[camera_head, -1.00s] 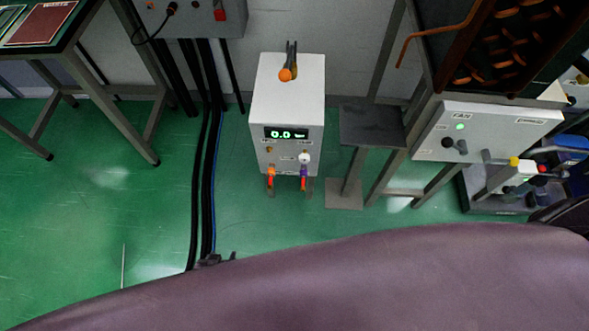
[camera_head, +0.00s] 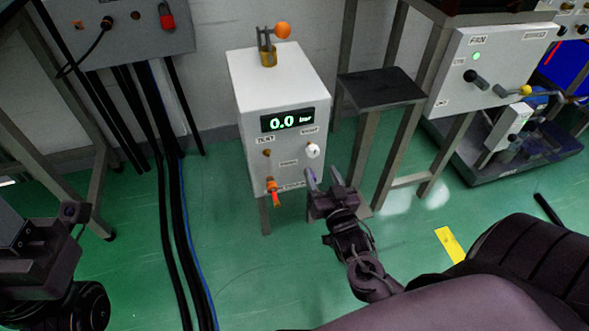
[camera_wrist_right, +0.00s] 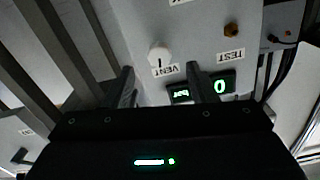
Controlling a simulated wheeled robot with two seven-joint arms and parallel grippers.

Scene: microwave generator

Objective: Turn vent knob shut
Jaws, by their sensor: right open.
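The vent knob (camera_head: 312,150) is a small white round knob under the VENT label, on the front of a white box (camera_head: 249,120). In the right wrist view the knob (camera_wrist_right: 158,56) shows a dark mark on its face, beside the upside-down VENT label. My right gripper (camera_head: 322,175) is open and empty just below the knob in the head view. In the right wrist view its two fingers (camera_wrist_right: 160,75) stand apart, with the knob seen in the gap beyond their tips. It appears untouched. Part of my left arm shows at the lower left; its fingers cannot be made out.
The box display (camera_head: 288,120) reads 0.0 bar. A brass TEST fitting (camera_head: 267,153) and an orange-handled valve (camera_head: 272,186) sit left of the knob. An orange-ball lever (camera_head: 283,31) tops the box. A dark stand (camera_head: 381,87) is at right, black cables (camera_head: 168,200) at left.

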